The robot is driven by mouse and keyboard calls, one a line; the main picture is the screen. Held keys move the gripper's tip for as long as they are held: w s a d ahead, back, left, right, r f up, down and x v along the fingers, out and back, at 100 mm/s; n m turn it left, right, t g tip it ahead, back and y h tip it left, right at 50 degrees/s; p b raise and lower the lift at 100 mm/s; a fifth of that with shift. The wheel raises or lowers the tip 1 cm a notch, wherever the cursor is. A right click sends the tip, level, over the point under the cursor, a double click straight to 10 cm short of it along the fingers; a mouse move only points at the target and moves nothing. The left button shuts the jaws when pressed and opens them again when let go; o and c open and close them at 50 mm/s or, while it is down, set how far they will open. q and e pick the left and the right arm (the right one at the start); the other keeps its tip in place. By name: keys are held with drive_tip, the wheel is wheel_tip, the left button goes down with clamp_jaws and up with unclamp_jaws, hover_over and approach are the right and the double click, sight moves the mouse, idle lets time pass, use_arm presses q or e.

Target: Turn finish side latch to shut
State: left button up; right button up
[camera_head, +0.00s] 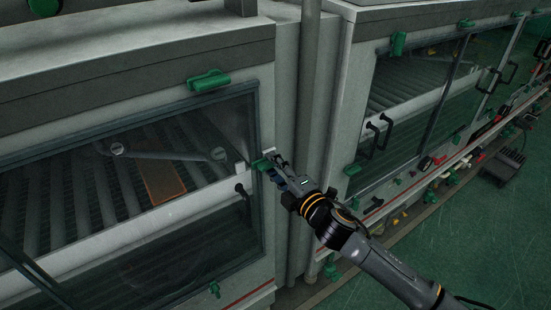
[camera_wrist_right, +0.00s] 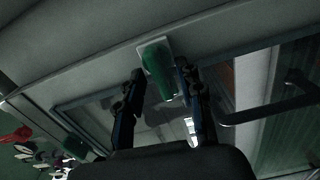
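A green side latch (camera_head: 262,164) sits on the right frame of the near machine's glass door (camera_head: 130,190). My right gripper (camera_head: 274,168) is at this latch. In the right wrist view the green latch (camera_wrist_right: 158,68) lies between the two fingertips of my right gripper (camera_wrist_right: 161,76). The fingers are spread to either side of it, with a small gap visible on the left finger's side. The latch is on a pale plate and points down between the fingers. My left gripper is not in view.
A black handle (camera_head: 241,190) is just below the gripper. A grey vertical pipe (camera_head: 306,100) and a second glass-doored machine (camera_head: 370,30) stand to the right. Green floor (camera_head: 470,240) is open at right.

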drive_tip(key=p+v, duration=0.1)
drive_tip(key=v, duration=0.6)
drive_tip(key=shift+p, duration=0.4)
